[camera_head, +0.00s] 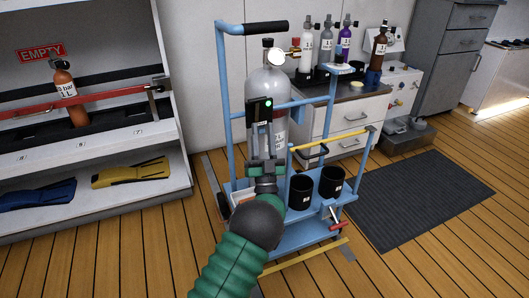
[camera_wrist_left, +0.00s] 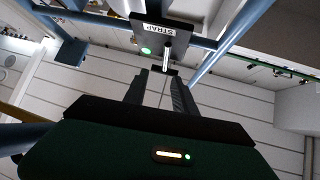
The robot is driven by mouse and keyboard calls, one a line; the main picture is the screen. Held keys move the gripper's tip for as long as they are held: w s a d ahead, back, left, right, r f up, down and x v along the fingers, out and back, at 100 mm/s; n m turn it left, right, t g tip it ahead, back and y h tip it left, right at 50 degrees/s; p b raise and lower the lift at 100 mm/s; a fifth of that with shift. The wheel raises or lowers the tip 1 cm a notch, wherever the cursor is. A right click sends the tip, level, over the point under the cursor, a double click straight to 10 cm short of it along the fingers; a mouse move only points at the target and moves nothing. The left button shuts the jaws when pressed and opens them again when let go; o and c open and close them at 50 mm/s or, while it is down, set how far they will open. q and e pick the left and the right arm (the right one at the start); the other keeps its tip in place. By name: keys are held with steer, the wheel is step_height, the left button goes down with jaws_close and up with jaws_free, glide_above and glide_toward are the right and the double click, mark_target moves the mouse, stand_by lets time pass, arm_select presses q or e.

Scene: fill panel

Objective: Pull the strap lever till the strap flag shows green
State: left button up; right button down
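The black strap box (camera_head: 259,111) is mounted on the blue cart, in front of the grey cylinder (camera_head: 268,85). A small green flag (camera_head: 268,103) shows on it. In the left wrist view the box's plate, labelled STRAP (camera_wrist_left: 160,30), has a green round spot (camera_wrist_left: 146,50). The pale strap lever (camera_wrist_left: 167,50) hangs from the plate down toward my fingertips. My left gripper (camera_head: 266,128) is upright just below the box. Its fingers (camera_wrist_left: 160,82) stand apart with a gap between them. Contact with the lever cannot be told. My right gripper is out of view.
The blue cart (camera_head: 226,85) has a black handle and two black cups (camera_head: 331,181). A shelf (camera_head: 130,197) with an orange cylinder (camera_head: 71,98) stands left. A counter (camera_head: 345,112) with several cylinders stands behind right. A dark mat (camera_head: 425,195) lies on the open floor right.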

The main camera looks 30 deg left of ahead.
arm_select(q)
steer(key=p+v, duration=0.4)
steer(key=v, duration=1.1)
steer(key=shift+s+f, duration=0.2)
steer(key=shift+f, duration=0.1)
steer(key=shift+w+d+r, duration=0.1)
